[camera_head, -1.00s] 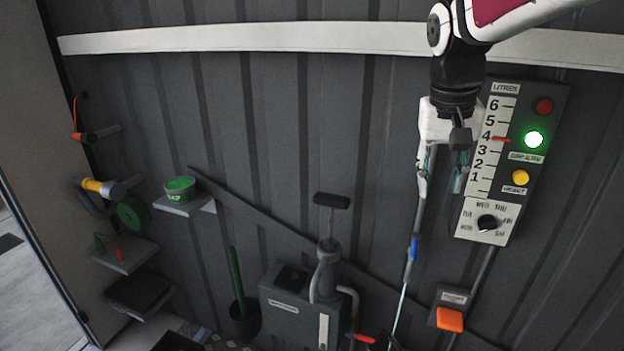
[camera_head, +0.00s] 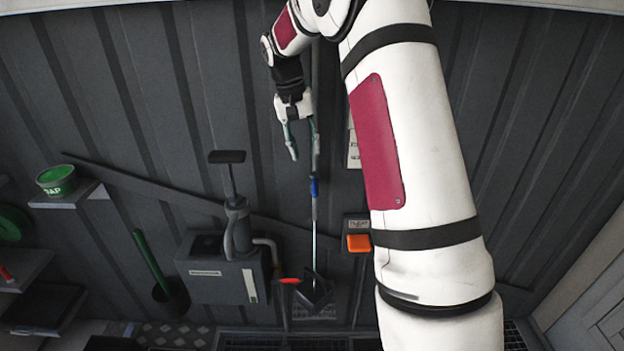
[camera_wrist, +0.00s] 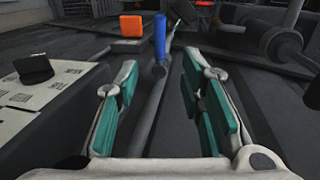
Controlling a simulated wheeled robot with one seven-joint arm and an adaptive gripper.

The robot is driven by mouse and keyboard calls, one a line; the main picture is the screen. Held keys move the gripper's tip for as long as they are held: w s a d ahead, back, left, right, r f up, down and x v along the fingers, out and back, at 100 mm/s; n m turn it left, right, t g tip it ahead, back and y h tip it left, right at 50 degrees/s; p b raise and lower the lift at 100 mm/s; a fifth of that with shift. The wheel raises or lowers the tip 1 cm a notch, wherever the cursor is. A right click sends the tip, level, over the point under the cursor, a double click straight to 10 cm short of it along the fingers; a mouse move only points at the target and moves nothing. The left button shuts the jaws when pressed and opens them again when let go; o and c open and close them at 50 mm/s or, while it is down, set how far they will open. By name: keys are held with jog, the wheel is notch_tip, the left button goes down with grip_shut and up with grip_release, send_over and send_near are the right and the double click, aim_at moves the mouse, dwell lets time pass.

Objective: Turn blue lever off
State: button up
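The blue lever (camera_head: 314,187) is a short blue handle on a thin vertical pipe on the dark wall, lying along the pipe. In the wrist view the blue lever (camera_wrist: 159,36) stands upright beyond the fingertips, near the middle. My gripper (camera_head: 303,143) is open and empty, with its fingers pointing down just above the lever, close to the pipe. In the wrist view my gripper (camera_wrist: 160,90) has green-padded fingers spread wide, with the grey pipe (camera_wrist: 152,95) running between them in the picture. No contact with the lever shows.
An orange box (camera_head: 359,243) sits right of the pipe, below the lever. A grey pump unit (camera_head: 222,270) with a black T-handle stands to the left. A green tub (camera_head: 57,180) is on a shelf. My arm hides most of the gauge panel.

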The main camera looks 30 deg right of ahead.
aim_at(315, 184)
jog(key=f, duration=0.3)
jog(key=d+f+p, duration=0.1)
jog(key=f, duration=0.3)
jog(key=s+d+f, duration=0.1)
jog(key=f, duration=0.2)
jog(key=shift+s+f+p, duration=0.1)
jog(key=shift+f+p, duration=0.2)
jog(key=shift+p, duration=0.1)
jog(key=shift+a, duration=0.1)
grip_shut()
